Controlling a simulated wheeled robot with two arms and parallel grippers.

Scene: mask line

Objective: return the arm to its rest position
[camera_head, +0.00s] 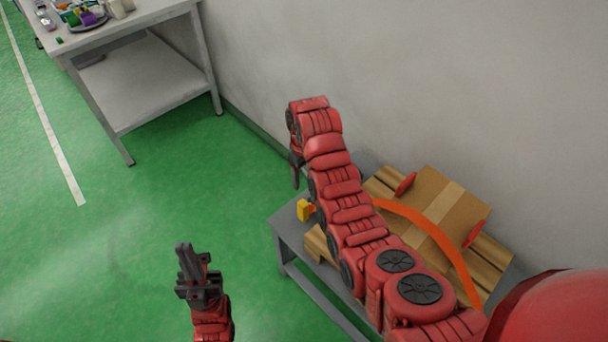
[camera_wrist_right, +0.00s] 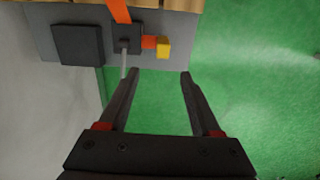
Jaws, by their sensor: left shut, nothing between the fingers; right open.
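My right arm reaches from the lower right over a grey side table, and its gripper (camera_head: 296,168) hangs at the arm's far end, pointing down. In the right wrist view the two fingers of the right gripper (camera_wrist_right: 155,78) are spread apart with nothing between them. My left gripper (camera_head: 187,260) is low in the head view, over the green floor. Its fingers are together and hold nothing.
A grey table (camera_head: 292,232) by the wall carries a cardboard box (camera_head: 432,200) on wooden slats, with an orange strap (camera_head: 430,228) and a yellow piece (camera_head: 303,210) at its edge. A workbench (camera_head: 160,85) with small items stands at upper left. Green floor (camera_head: 120,240) is clear.

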